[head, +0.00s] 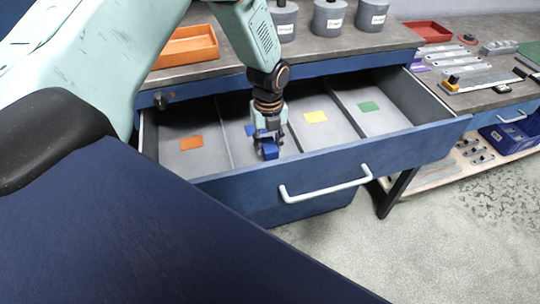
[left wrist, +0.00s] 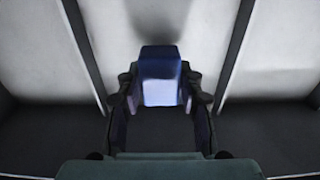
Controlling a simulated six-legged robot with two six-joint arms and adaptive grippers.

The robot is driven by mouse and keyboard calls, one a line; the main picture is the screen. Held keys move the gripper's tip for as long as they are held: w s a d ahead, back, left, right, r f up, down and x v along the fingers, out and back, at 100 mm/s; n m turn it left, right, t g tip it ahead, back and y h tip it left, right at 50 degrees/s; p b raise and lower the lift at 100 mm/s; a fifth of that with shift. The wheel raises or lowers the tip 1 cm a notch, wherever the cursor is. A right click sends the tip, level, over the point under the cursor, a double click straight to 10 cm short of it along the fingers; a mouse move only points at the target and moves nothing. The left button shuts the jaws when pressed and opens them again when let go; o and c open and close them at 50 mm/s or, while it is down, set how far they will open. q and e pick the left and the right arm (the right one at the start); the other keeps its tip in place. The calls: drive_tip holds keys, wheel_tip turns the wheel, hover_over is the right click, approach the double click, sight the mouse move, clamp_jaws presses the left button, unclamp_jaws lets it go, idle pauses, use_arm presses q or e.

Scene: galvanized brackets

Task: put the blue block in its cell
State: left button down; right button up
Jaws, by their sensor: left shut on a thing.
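The blue block (head: 270,150) is held between the fingers of my left gripper (head: 266,141), which points down into the open drawer (head: 330,158). The block also shows between the two fingers in the left wrist view (left wrist: 161,88). It is within the second cell from the left, near the drawer's front wall. That cell has a blue marker (head: 249,130) on its floor, partly hidden behind the gripper. I cannot tell whether the block touches the floor. My right gripper is not in view.
Dividers (left wrist: 84,55) run on both sides of the held block. The neighbouring cells carry an orange marker (head: 191,143), a yellow marker (head: 315,117) and a green marker (head: 368,106); they look empty. An orange tray (head: 187,47) and grey weights (head: 328,18) stand on the bench above.

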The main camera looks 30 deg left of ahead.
sight(269, 156)
use_arm(q)
drive_tip(key=f, duration=0.3)
drive_tip(key=shift+s+d+f, duration=0.1)
drive_tip(key=shift+s+f, duration=0.15)
drive_tip(key=shift+w+f, duration=0.3)
drive_tip(key=shift+f, duration=0.15)
drive_tip(key=shift+s+f+b, duration=0.1)
drive_tip(key=shift+s+b, duration=0.1)
drive_tip(key=shift+b, duration=0.1)
drive_tip(key=c, duration=1.3)
unclamp_jaws()
drive_tip(key=o, duration=0.5)
drive_tip(key=shift+w+f, duration=0.1)
drive_tip(key=shift+w, duration=0.05)
drive_tip(key=shift+c, duration=0.2)
